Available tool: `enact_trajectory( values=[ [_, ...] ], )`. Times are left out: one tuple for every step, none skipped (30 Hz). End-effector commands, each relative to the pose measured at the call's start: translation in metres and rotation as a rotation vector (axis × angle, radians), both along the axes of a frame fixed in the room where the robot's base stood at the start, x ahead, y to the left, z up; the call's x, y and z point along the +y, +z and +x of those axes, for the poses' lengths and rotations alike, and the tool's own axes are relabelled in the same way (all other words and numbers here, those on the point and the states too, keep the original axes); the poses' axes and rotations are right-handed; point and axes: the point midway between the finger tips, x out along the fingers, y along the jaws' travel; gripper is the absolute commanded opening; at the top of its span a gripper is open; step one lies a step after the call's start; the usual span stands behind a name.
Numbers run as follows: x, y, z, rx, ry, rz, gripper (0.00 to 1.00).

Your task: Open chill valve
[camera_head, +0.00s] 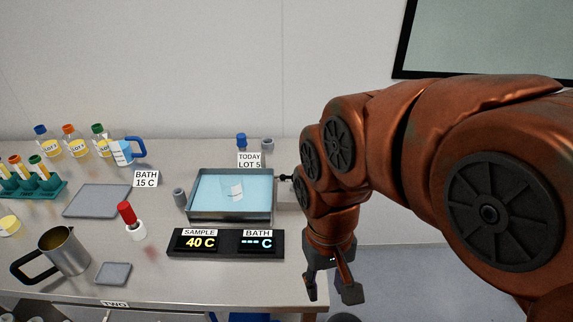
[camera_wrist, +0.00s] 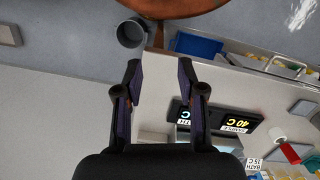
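A water bath (camera_head: 232,215) with pale blue water stands on the bench, with a clear beaker (camera_head: 233,190) in it. A small black fitting (camera_head: 285,178) sticks out from its right side, close to my arm; it may be the chill valve, but no label shows and I cannot tell its setting. My gripper (camera_head: 331,289) points down past the bench's right end, to the right of the bath and display. In the wrist view, my gripper (camera_wrist: 160,72) has its fingers apart with nothing between them. The display (camera_head: 226,243) reads SAMPLE 40 C and BATH "--- C".
Cards (camera_head: 146,178) read BATH 15 C and TODAY LOT 5. In the wrist view, a grey bin (camera_wrist: 131,33) and blue box (camera_wrist: 198,45) lie beyond the bench edge.

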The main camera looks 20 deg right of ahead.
Motion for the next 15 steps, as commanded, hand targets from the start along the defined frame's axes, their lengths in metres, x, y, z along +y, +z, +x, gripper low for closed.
enact_trajectory(
  values=[
    [-0.003, -0.001, 0.014, -0.011, -0.063, -0.008, 0.39],
    [-0.004, -0.001, 0.022, -0.016, -0.106, -0.015, 0.39],
    [-0.007, 0.0, 0.034, -0.024, -0.168, -0.022, 0.39],
    [-0.009, 0.001, 0.044, -0.034, -0.213, -0.029, 0.39],
    [-0.011, 0.002, 0.053, -0.044, -0.259, -0.035, 0.39],
    [-0.014, 0.003, 0.064, -0.052, -0.321, -0.041, 0.39],
    [-0.015, 0.003, 0.073, -0.058, -0.365, -0.046, 0.39],
    [-0.017, 0.004, 0.083, -0.067, -0.409, -0.049, 0.39],
    [-0.02, 0.005, 0.095, -0.079, -0.47, -0.054, 0.39],
    [-0.023, 0.005, 0.104, -0.085, -0.514, -0.058, 0.39],
    [-0.025, 0.005, 0.112, -0.091, -0.558, -0.063, 0.39],
    [-0.028, 0.006, 0.125, -0.103, -0.616, -0.067, 0.39],
    [-0.031, 0.006, 0.134, -0.111, -0.66, -0.07, 0.39],
    [-0.033, 0.006, 0.142, -0.119, -0.703, -0.073, 0.39],
    [-0.037, 0.006, 0.154, -0.127, -0.76, -0.077, 0.39]
  ],
)
